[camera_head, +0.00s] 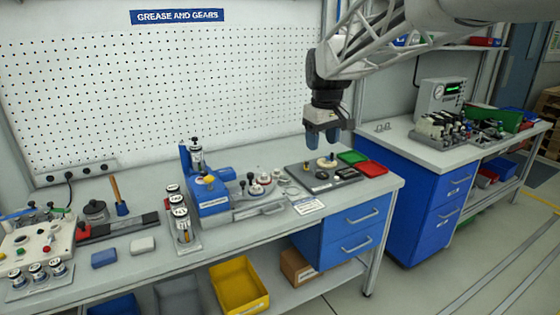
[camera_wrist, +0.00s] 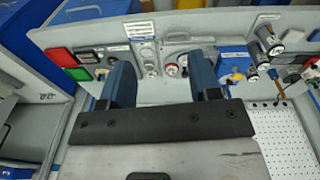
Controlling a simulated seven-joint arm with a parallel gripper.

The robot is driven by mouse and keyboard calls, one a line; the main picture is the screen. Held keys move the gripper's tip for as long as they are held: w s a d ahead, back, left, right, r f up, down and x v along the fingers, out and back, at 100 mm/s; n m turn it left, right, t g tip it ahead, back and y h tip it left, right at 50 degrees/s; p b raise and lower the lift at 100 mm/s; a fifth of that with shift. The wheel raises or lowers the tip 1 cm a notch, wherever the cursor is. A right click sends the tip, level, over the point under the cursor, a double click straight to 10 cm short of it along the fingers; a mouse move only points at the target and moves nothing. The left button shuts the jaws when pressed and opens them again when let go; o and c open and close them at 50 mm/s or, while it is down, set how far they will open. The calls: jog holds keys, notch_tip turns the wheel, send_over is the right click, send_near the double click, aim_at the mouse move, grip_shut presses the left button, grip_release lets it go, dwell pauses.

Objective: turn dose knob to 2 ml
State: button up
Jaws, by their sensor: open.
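My gripper (camera_head: 322,138) hangs over the right part of the long workbench, pointing down, open and empty. In the wrist view, its two blue fingers stand apart (camera_wrist: 161,82), with bench items visible between them. A blue machine (camera_head: 212,195) with a yellow part on top stands at the bench's middle, left of my gripper; it also shows in the wrist view (camera_wrist: 236,66). Beside it is a grey unit (camera_head: 262,205) with several small knobs or fittings on top. I cannot tell which is the dose knob, and no 2 ml mark is readable.
A dark plate (camera_head: 322,181) with small parts lies below my gripper, beside a green tray (camera_head: 353,157) and a red tray (camera_head: 372,168). Labelled canisters (camera_head: 181,220) stand left of the blue machine. A pegboard (camera_head: 130,90) rises behind.

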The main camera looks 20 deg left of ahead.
jog(key=w+a+f+n, duration=0.2)
jog(key=w+a, duration=0.3)
jog(key=a, duration=0.6)
jog(key=n+g, duration=0.1)
jog(key=n, duration=0.5)
send_over(204, 172)
notch_tip(204, 172, down, 11)
jog(key=shift+a+f, duration=0.1)
jog(key=shift+f, duration=0.05)
jog(key=shift+f, duration=0.15)
jog(key=shift+f, duration=3.8)
jog(key=c, duration=0.9)
